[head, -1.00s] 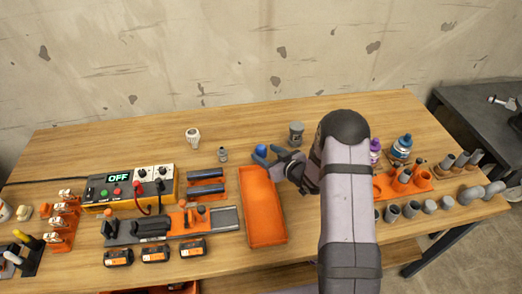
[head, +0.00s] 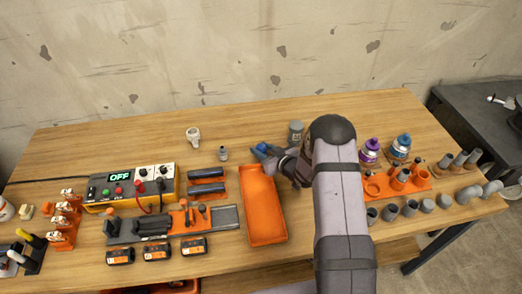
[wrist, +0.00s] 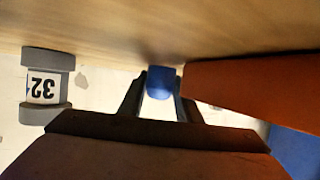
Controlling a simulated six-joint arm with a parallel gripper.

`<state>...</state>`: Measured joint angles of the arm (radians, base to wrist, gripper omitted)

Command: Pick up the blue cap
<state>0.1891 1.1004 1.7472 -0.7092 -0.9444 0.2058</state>
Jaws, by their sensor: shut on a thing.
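The blue cap (head: 261,148) is at the back of the table, just behind the far end of the orange tray. My gripper (head: 266,153) is at the cap, reaching in from the right. In the wrist view the blue cap (wrist: 160,80) sits between the two fingertips (wrist: 161,92), which are shut on it. The fingers hide part of the cap in the head view. The cap is at or very near the table top; I cannot tell whether it touches it.
The orange tray (head: 248,222) lies close to my gripper. A grey fitting (head: 296,131) stands behind it; a grey part labelled 32 (wrist: 45,88) shows in the wrist view. Purple (head: 370,150) and blue bottles (head: 400,146) stand right.

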